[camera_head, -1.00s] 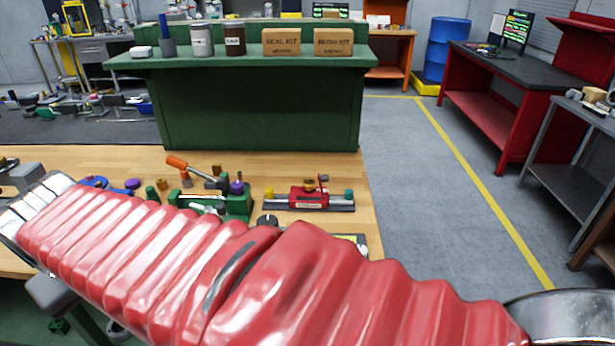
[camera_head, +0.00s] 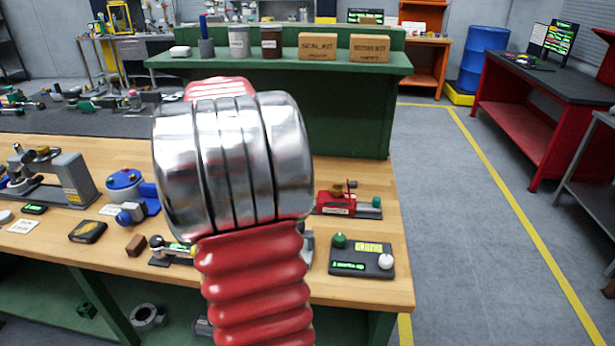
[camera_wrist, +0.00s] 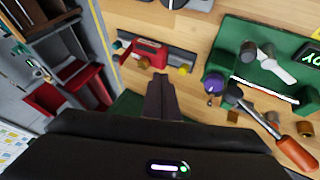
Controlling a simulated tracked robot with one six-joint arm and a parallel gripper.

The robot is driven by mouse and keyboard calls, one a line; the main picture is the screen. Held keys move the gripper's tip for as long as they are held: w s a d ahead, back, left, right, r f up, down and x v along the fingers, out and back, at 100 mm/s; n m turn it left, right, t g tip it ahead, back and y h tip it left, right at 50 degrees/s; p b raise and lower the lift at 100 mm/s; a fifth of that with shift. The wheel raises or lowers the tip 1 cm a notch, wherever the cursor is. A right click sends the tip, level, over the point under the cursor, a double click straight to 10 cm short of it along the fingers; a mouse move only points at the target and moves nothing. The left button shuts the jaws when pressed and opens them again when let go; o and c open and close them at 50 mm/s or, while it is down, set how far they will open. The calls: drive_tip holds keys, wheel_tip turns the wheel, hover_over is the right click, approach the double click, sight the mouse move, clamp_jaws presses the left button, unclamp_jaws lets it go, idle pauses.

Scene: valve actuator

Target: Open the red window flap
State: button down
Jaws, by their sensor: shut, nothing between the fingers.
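My gripper is hidden in the head view.
A green fixture (camera_wrist: 265,65) with a purple knob (camera_wrist: 214,83) and an orange-handled tool (camera_wrist: 294,152) lie right of the fingers in the wrist view. A black control box (camera_head: 362,258) stands near the bench's front right. Grey floor is clear beyond the right edge.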

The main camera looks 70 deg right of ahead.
drive_tip(key=s+d+f+m+g, duration=0.1)
drive_tip(key=s+d, duration=0.3)
drive_tip(key=d, duration=0.1)
drive_tip(key=shift+m, duration=0.3)
drive_tip(key=shift+s, duration=0.1)
drive_tip(key=s+d+f, duration=0.6)
drive_tip(key=s, duration=0.1)
drive_tip(key=shift+s+f, duration=0.35)
drive_tip(key=shift+f, duration=0.05)
